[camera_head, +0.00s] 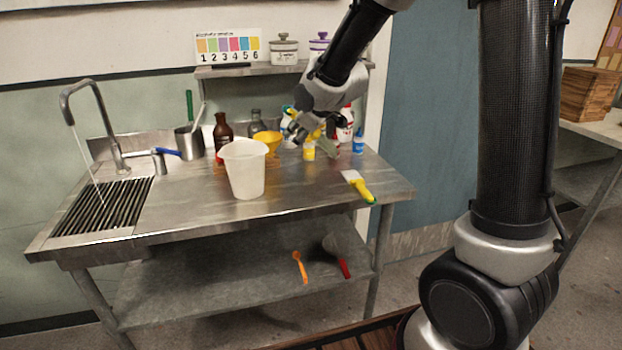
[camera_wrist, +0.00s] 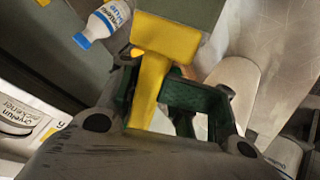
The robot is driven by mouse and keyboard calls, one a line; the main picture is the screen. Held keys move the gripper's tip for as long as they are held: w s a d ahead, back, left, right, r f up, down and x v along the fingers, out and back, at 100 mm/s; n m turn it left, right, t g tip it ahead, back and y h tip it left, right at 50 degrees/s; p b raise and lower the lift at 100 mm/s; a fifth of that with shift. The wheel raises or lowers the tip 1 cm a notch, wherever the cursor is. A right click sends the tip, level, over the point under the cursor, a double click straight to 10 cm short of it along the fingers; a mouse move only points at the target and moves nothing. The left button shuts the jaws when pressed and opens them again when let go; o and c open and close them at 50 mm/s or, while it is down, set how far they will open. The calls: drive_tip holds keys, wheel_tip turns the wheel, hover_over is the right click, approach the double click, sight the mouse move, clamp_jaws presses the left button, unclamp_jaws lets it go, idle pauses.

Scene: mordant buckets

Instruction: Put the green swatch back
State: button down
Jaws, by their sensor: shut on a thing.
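My gripper (camera_head: 298,132) is above the right back part of the steel bench (camera_head: 300,195). It is shut on the yellow handle of a flat piece (camera_wrist: 150,85), whose wide yellow collar carries a dull grey-green head (camera_wrist: 190,10). In the head view the grey-green head (camera_head: 328,149) hangs tilted below the gripper. I cannot tell for sure whether this is the green swatch. A colour chart (camera_head: 228,46) numbered 1 to 6 stands on the back shelf, with a green patch (camera_head: 211,44) second from left.
A white bucket (camera_head: 246,170), yellow funnel (camera_head: 268,141), brown bottle (camera_head: 223,131), small yellow bottle (camera_head: 309,150) and blue-and-white bottle (camera_head: 358,143) crowd the bench. A yellow-handled brush-like tool (camera_head: 361,188) lies at the right front. The sink (camera_head: 103,208) is left. The front middle is clear.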

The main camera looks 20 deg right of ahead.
wheel_tip(320, 180, down, 9)
drive_tip(key=shift+f, duration=0.2)
idle(0.3)
drive_tip(key=c, duration=0.7)
unclamp_jaws()
drive_tip(key=shift+c, duration=0.2)
drive_tip(key=shift+r, duration=0.1)
